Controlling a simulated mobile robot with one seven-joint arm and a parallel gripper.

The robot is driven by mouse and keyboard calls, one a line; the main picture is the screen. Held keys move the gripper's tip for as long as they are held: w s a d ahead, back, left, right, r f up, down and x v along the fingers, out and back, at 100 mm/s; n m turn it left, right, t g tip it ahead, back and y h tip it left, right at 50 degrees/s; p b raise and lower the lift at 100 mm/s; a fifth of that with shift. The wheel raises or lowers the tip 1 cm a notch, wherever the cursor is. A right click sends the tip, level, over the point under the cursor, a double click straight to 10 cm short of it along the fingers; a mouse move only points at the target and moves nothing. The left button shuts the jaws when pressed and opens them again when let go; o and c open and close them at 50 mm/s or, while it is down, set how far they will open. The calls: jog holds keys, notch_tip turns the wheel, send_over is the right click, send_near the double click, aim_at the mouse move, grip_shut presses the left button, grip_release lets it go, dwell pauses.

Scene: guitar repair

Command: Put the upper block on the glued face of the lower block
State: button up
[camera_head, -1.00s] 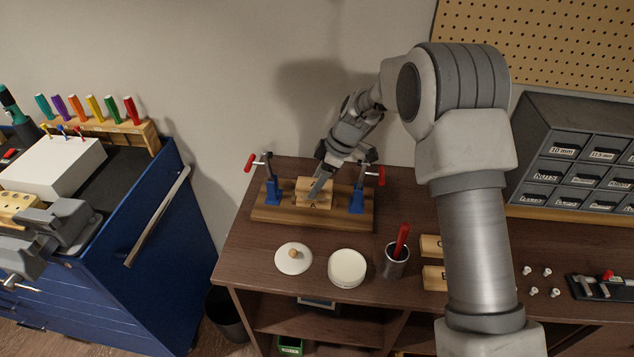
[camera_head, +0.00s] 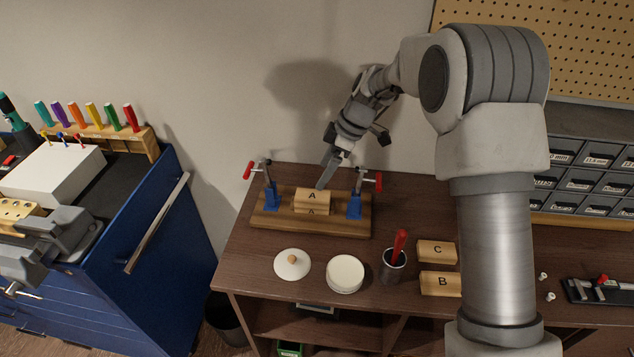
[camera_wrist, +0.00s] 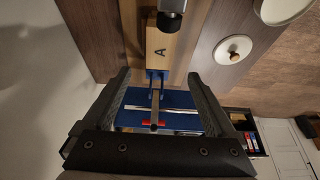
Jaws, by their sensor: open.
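Two pale wooden blocks marked A sit stacked on a wooden board (camera_head: 268,223). The upper block (camera_head: 313,195) rests on the lower block (camera_head: 311,211), their edges looking roughly aligned. The seam and any glue are hidden. My gripper (camera_head: 323,184) is open and empty just behind and above the stack, apparently clear of it. In the wrist view, the open fingers (camera_wrist: 160,78) spread either side of the view, with the A-marked top of the upper block (camera_wrist: 159,50) beyond their tips.
Blue clamps with red handles stand left (camera_head: 271,195) and right (camera_head: 355,204) of the stack. A knobbed white lid (camera_head: 292,265), round white pot (camera_head: 345,273), cup with red-handled tool (camera_head: 392,265), and blocks C (camera_head: 436,252) and B (camera_head: 440,284) lie in front and right.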

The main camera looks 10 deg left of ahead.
jog(key=s+d+r+m+t+h, duration=0.1)
jog(key=s+d+r+m, duration=0.3)
jog(key=s+d+r, duration=0.4)
jog(key=s+d+r+m+t+h, duration=0.15)
jog(key=s+d+r+m, duration=0.35)
jog(key=r, duration=0.5)
jog(key=s+d+m+t+h, duration=0.1)
jog(key=s+d+m, duration=0.3)
jog(key=s, duration=0.4)
jog(key=s+d+m+t+h, duration=0.1)
jog(key=s+d+m+t, duration=0.1)
jog(key=s+d+m, duration=0.3)
jog(key=shift+s+d+f+m, duration=0.25)
jog(key=shift+s+d, duration=0.8)
jog(key=shift+s, duration=1.15)
